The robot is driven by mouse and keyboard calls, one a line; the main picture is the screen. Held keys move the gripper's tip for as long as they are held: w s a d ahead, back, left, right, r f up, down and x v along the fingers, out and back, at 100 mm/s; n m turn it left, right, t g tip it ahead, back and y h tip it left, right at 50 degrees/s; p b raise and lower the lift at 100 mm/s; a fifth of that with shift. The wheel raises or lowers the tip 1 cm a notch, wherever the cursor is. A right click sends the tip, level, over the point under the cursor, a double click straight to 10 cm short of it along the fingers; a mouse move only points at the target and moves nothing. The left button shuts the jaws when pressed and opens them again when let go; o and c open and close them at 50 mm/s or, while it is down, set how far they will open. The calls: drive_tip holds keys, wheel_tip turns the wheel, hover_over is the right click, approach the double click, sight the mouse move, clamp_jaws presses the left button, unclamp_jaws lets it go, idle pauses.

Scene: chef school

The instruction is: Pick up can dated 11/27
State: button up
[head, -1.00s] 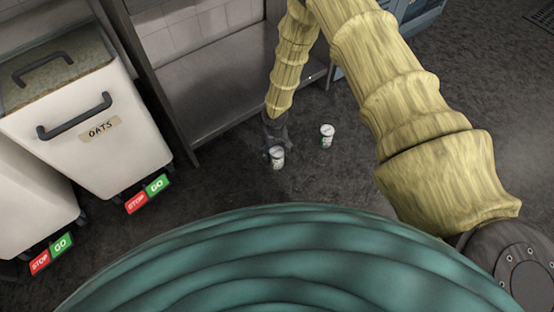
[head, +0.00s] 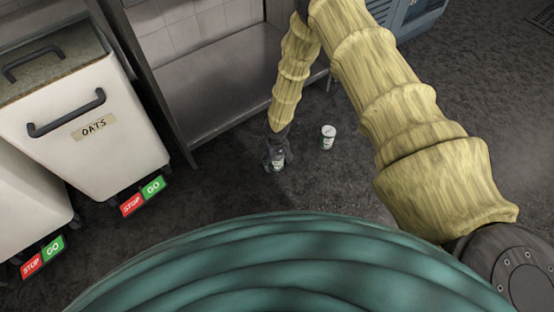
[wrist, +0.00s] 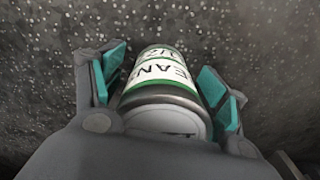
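A white can with green bands (wrist: 162,80) lies between my gripper's two teal-padded fingers in the wrist view. Its label shows part of a word, "EAN", and a partly cut-off date line that I cannot read in full. My gripper (head: 276,163) is around this can (head: 279,158) on the floor in the head view. A gap shows at the left pad, and the right pad is very close to the can. A second white can (head: 328,138) stands upright on the floor to the right, apart from my gripper; its date is not readable.
A white bin labelled "OATS" (head: 95,160) stands at the left, with red and green STOP/GO pedals (head: 143,195) at its foot. A metal shelf unit (head: 215,90) stands behind the cans. A blue-grey cabinet (head: 415,18) is at the back. The dark floor around the cans is clear.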

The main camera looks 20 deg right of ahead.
drive_tip(key=c, duration=0.8)
